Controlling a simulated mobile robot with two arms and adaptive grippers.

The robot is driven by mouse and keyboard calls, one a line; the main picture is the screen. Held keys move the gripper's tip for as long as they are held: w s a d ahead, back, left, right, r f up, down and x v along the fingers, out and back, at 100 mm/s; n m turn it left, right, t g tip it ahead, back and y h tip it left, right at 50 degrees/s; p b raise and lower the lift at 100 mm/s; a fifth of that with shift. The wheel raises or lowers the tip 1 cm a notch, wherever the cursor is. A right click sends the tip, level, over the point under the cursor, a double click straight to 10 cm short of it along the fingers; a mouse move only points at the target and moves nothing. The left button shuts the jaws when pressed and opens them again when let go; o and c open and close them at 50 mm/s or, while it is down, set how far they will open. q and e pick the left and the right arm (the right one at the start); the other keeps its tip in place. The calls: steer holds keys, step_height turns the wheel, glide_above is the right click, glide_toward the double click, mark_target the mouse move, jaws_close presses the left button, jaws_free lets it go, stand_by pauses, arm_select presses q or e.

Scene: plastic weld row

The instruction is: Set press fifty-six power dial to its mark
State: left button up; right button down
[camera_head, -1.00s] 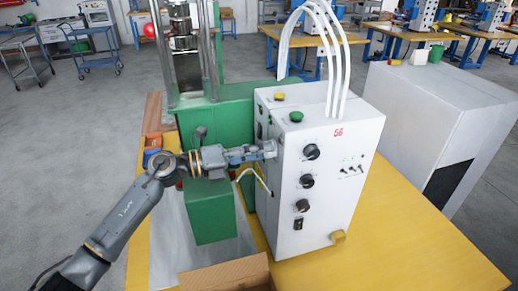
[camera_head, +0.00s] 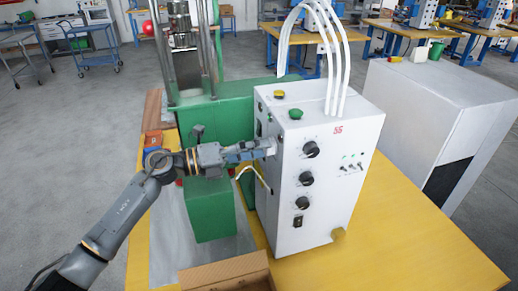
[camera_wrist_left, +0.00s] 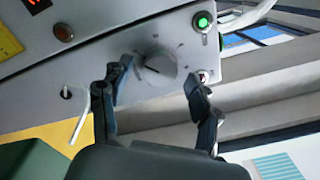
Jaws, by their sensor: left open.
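My left gripper (camera_head: 268,150) is at the box's left side panel, which the head view shows only edge-on. In the left wrist view, a grey round dial (camera_wrist_left: 157,68) with a dark slot-like line and small marks around it sits on this panel. My open left gripper (camera_wrist_left: 160,77) has one finger on each side of the dial. I cannot tell whether the fingers touch it. My right gripper is not in view.
The front face carries several black knobs (camera_head: 306,179) and small switches (camera_head: 350,168). A green press (camera_head: 213,210) and cardboard box (camera_head: 225,273) are close to my arm.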

arm_select(q)
steer(key=v, duration=1.1)
steer(key=shift+a, duration=0.15)
